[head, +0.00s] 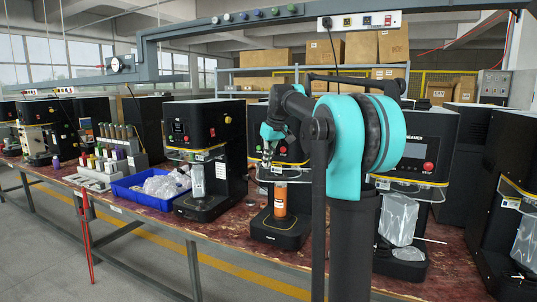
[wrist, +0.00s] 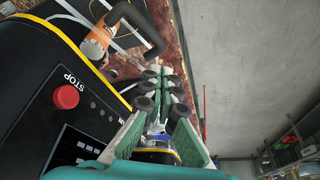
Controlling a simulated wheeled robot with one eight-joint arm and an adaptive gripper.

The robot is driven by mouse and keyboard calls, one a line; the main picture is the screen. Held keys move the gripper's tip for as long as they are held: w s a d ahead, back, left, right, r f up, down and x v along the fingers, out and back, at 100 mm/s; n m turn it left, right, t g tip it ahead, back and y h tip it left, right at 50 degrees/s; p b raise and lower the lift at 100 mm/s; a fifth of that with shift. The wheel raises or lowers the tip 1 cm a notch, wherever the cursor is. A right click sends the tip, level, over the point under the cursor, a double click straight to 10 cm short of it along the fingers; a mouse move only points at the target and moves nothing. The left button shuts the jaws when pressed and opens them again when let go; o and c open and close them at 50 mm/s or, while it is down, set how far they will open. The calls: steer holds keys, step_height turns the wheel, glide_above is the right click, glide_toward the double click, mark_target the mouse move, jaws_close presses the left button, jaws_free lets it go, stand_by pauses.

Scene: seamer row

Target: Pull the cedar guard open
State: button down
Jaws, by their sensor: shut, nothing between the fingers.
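My gripper (head: 267,152) is at the front of the middle seamer, above and left of an orange jar (head: 280,200). In the wrist view my gripper (wrist: 160,85) has its fingers together with nothing between them. A dark U-shaped handle (wrist: 150,38) is just past the fingertips toward the upper left, apart from them. The orange jar (wrist: 96,44) shows behind it. Clear guard panels with yellow edging show on the seamers, one on the middle seamer (head: 282,178) and one on the seamer to its left (head: 190,155). I cannot read which is labelled cedar.
A red STOP button (wrist: 66,97) is on the seamer face left of my gripper. A blue bin (head: 150,190) with clear bags and a grey rack (head: 105,170) stand on the worn red bench to the left.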

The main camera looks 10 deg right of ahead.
mark_target(266, 169)
steer(key=shift+x, duration=2)
steer(key=shift+d, duration=0.1)
steer(key=s+d, duration=0.1)
steer(key=s, duration=0.1)
steer(key=s+d, duration=0.2)
steer(key=shift+s+d, duration=0.25)
steer(key=shift+s, duration=0.05)
steer(key=shift+r, duration=0.1)
